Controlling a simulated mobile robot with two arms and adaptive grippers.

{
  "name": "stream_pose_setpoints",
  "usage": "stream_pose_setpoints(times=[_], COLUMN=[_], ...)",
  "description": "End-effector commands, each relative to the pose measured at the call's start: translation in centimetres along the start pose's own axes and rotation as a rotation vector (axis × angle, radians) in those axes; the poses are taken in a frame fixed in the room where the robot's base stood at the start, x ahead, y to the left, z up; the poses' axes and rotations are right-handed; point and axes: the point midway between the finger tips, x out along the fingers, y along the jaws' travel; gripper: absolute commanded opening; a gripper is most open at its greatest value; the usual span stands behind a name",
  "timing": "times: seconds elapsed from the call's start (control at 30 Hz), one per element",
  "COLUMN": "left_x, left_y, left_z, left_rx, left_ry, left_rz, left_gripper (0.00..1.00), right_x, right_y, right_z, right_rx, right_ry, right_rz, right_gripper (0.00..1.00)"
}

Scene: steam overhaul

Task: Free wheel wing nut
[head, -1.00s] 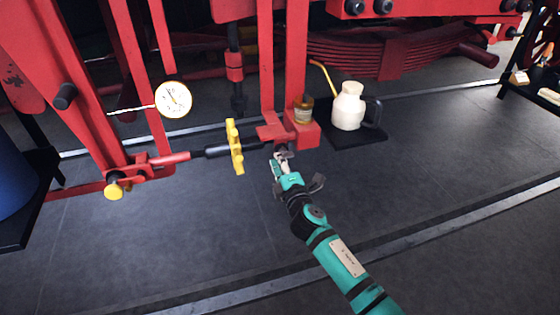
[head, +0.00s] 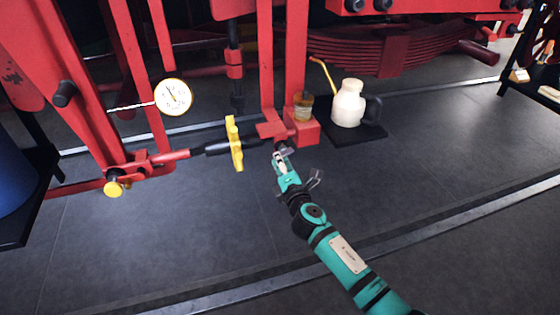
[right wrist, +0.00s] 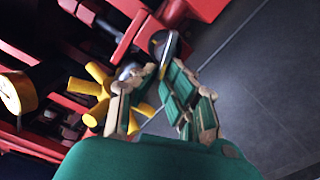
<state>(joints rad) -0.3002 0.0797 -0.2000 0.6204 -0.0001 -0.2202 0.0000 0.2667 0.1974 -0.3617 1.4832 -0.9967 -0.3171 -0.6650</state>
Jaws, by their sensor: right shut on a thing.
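The yellow star-shaped wheel (head: 234,143) sits on a dark rod in the red rigging; it also shows in the right wrist view (right wrist: 98,92). My right gripper (head: 283,157) is just right of the wheel, below the red bracket (head: 272,128). In the right wrist view its fingers (right wrist: 150,88) are shut on a small dark piece with a bright metal edge (right wrist: 164,48), which looks like the wing nut. The fingers partly hide it, and it is too small to make out in the head view. My left gripper is not in view.
A dial gauge (head: 173,96) hangs at the left of the wheel. A cream oil can (head: 348,104) stands on a dark mat behind the gripper, and a small amber jar (head: 303,106) is on the red block. The floor (head: 180,235) in front is clear.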

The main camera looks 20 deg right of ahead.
Motion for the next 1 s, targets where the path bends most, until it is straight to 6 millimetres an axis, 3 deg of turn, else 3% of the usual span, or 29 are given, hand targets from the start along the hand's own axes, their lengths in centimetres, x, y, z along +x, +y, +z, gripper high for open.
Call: stream_pose_setpoints(times=[0.07,0.1,0.27,0.53,0.67,1.0], left_x=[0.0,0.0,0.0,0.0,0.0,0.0], left_y=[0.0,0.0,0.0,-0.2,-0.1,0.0], left_z=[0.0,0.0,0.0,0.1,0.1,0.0], left_rx=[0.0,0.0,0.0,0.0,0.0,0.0], left_ry=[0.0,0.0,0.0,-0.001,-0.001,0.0], left_rz=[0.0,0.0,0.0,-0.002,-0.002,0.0], left_gripper=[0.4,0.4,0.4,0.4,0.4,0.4], right_x=[0.0,0.0,0.0,-0.1,-1.1,-8.0], right_y=[0.0,0.0,0.0,0.0,-0.1,-0.1], right_z=[-0.1,-0.1,0.0,0.0,-0.1,-0.1], right_rx=[0.001,0.001,0.002,0.002,0.002,0.002], right_ry=[0.001,0.001,0.001,0.001,0.001,0.002], right_rz=[0.0,0.0,0.0,0.0,0.0,-0.002], right_gripper=[0.0,0.09,0.3,0.31,0.31,0.31])
